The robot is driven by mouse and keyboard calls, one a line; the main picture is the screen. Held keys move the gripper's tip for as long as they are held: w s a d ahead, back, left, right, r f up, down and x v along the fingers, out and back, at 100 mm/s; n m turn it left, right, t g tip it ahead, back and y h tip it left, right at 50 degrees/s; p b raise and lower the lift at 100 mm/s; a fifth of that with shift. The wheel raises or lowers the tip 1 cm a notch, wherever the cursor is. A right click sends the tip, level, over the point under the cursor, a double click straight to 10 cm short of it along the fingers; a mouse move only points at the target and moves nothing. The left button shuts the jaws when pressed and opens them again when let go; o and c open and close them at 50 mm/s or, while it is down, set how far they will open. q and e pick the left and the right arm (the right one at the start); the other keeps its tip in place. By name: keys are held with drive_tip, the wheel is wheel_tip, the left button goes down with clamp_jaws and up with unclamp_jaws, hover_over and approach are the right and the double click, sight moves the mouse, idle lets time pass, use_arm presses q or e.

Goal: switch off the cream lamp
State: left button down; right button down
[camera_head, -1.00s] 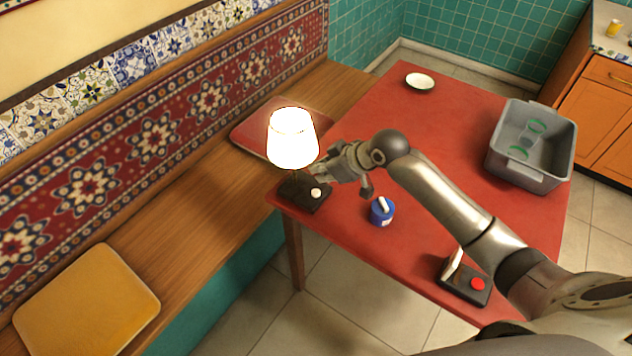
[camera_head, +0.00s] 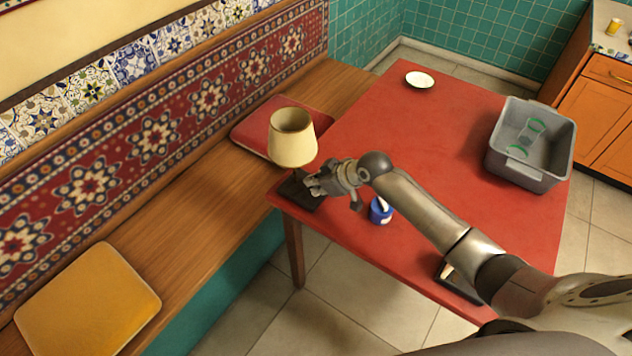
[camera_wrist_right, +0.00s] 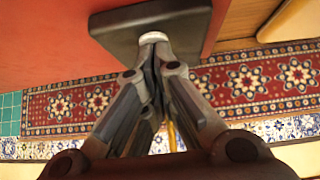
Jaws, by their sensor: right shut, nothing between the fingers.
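The cream lamp (camera_head: 292,146) stands at the near left corner of the red table, and its shade is unlit. Its dark base (camera_head: 298,192) is partly hidden behind my right gripper (camera_head: 318,186). In the right wrist view the base (camera_wrist_right: 120,28) shows with a round white button (camera_wrist_right: 153,38). My right gripper (camera_wrist_right: 152,68) is shut and empty, with its fingertips at the button; they appear to touch it. My left gripper is not in view.
On the red table (camera_head: 420,130) are a blue container (camera_head: 381,211), a white dish (camera_head: 419,80), a grey bin (camera_head: 530,178) with green-rimmed glasses, and a dark box (camera_head: 455,284) partly behind my arm. A wooden bench (camera_head: 200,200) runs along the left.

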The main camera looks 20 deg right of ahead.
drive_tip(key=shift+s+f, duration=0.2)
drive_tip(key=shift+f, duration=0.5)
drive_tip(key=r+p, duration=0.1)
drive_tip(key=r, duration=0.1)
drive_tip(key=r+p, duration=0.1)
drive_tip(key=p, duration=0.1)
drive_tip(key=r+p, duration=0.2)
drive_tip(key=shift+w+a+r, duration=0.15)
drive_tip(key=shift+w+r, duration=0.1)
drive_tip(key=shift+r, duration=0.1)
drive_tip(key=shift+s+d+r+b, duration=0.15)
drive_tip(key=shift+s+d+b, duration=0.3)
drive_tip(key=shift+s+b, duration=0.1)
drive_tip(key=v, duration=0.8)
drive_tip(key=shift+r+b, duration=0.25)
drive_tip(key=shift+b, duration=0.05)
drive_tip(key=shift+a, duration=0.15)
